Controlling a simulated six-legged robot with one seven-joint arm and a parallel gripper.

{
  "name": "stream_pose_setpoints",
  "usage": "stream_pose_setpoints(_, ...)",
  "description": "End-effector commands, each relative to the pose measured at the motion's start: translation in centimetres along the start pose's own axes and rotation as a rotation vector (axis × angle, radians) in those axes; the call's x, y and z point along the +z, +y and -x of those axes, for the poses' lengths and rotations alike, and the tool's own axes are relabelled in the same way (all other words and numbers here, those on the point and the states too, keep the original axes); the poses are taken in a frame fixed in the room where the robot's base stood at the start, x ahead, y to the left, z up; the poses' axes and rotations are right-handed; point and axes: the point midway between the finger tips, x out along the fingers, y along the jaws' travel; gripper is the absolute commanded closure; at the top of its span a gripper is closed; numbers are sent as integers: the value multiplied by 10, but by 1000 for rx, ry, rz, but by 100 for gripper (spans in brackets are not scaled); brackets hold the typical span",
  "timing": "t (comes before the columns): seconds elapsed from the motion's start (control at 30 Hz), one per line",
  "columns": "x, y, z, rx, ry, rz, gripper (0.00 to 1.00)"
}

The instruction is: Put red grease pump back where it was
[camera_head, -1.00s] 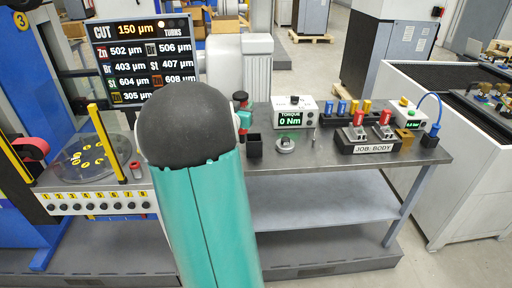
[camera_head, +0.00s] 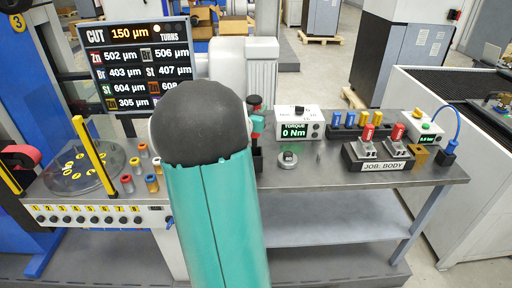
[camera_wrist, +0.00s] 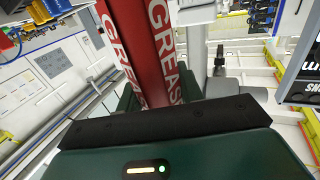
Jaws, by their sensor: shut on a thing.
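The red grease pump (camera_wrist: 162,45), with white "GREASE" lettering, stands large in the wrist view, between the jaws of my gripper (camera_wrist: 165,112). My gripper is shut on it. In the head view only a little of the pump (camera_head: 256,111) shows, with a dark top, beside the teal end of my gripper (camera_head: 258,126). A black open holder (camera_head: 257,160) stands on the bench directly below it in the picture. My arm hides part of the holder, and I cannot tell whether the pump's lower end is inside it.
The torque box (camera_head: 299,122) and a small round fixture (camera_head: 287,158) stand right of the holder. The JOB: BODY fixture (camera_head: 378,158) is farther right. Several coloured cylinders (camera_head: 140,170) and a round clear-covered plate (camera_head: 80,165) are at left. Bare bench (camera_head: 325,175) shows at front.

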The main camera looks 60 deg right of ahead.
Motion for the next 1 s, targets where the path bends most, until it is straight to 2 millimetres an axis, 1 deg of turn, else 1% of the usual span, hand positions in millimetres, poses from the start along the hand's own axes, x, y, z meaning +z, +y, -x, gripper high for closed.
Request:
stream_pose_setpoints(0.03,10,0,1,-2,0,2,91)
stream_pose_setpoints(0.1,23,-1,2,-2,0,1,91)
stream_pose_setpoints(0.2,38,0,2,-2,1,0,91)
stream_pose_setpoints(0.37,50,0,2,-3,2,-1,91)
stream_pose_setpoints(0.5,69,0,1,-2,0,0,91)
stream_pose_setpoints(0.6,80,0,0,-2,2,0,91)
stream_pose_setpoints(0.97,84,0,-2,-3,3,-2,91)
stream_pose_setpoints(1.0,84,0,-2,-3,1,-2,57)
